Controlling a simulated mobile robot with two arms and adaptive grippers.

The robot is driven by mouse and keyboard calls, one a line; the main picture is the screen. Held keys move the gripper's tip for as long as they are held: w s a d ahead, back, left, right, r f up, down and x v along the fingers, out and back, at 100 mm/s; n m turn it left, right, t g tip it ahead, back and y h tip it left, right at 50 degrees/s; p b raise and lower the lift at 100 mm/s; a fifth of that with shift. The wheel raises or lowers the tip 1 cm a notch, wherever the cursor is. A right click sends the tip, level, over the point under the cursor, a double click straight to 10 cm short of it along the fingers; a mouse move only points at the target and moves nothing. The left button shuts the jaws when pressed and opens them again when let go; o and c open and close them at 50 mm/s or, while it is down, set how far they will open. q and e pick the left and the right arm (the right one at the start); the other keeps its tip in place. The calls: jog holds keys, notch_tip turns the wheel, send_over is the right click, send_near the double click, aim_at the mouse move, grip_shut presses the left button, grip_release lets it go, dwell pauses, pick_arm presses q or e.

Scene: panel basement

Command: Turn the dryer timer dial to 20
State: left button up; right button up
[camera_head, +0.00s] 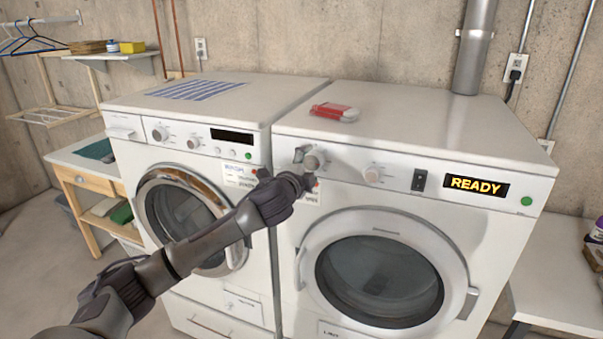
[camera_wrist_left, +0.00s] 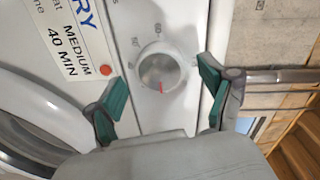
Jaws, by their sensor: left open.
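The dryer is the right-hand machine (camera_head: 480,240), with a lit READY display (camera_head: 474,186). Its timer dial (camera_wrist_left: 161,68) is a round silver knob with a red mark pointing toward the bottom of the left wrist view. Small numbers around it are hard to read. In the head view the dial (camera_head: 315,160) is partly hidden by my left gripper (camera_head: 302,170). The teal finger pads stand apart on either side of the dial in the left wrist view, with visible gaps. The gripper is open and empty. My right gripper is not in view.
A label (camera_wrist_left: 62,35) reading MEDIUM 40 MIN is beside the dial. A second knob (camera_head: 374,174), black switch (camera_head: 420,181) and green button (camera_head: 526,201) are farther right. A red-and-white packet (camera_head: 335,112) lies on top. The washer (camera_head: 225,110) stands close on the left.

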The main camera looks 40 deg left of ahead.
pick_arm(q)
jog(key=v, duration=1.1)
jog(key=shift+s+f, duration=0.1)
jog(key=s+a+f+n+g+b, duration=0.2)
jog(key=a+f+n+g, duration=0.1)
jog(key=f, duration=1.7)
jog(key=s+a+f+n+g+b, duration=0.1)
jog(key=a+f+n+g, duration=0.2)
jog(key=f, duration=1.7)
jog(key=s+d+f+n+g+h+b, duration=0.1)
jog(key=s+d+f+g, duration=0.1)
jog(key=s+f, duration=0.7)
jog(key=s+d+f+n+g+h+b, duration=0.1)
jog(key=s+d+f+g, duration=0.3)
jog(key=f, duration=0.9)
jog(key=s+d+f+n+g, duration=0.1)
jog(key=s+d+f, duration=0.4)
jog(key=s, duration=0.6)
jog(key=s+d+f+g+h+b, duration=0.1)
jog(key=s+d+f, duration=0.4)
jog(key=s, duration=0.6)
jog(key=s+d+f+n+g+h+b, duration=0.1)
jog(key=s+d+f, duration=0.5)
jog(key=s, duration=0.5)
jog(key=shift+f+n, duration=0.3)
jog(key=shift+f, duration=0.65)
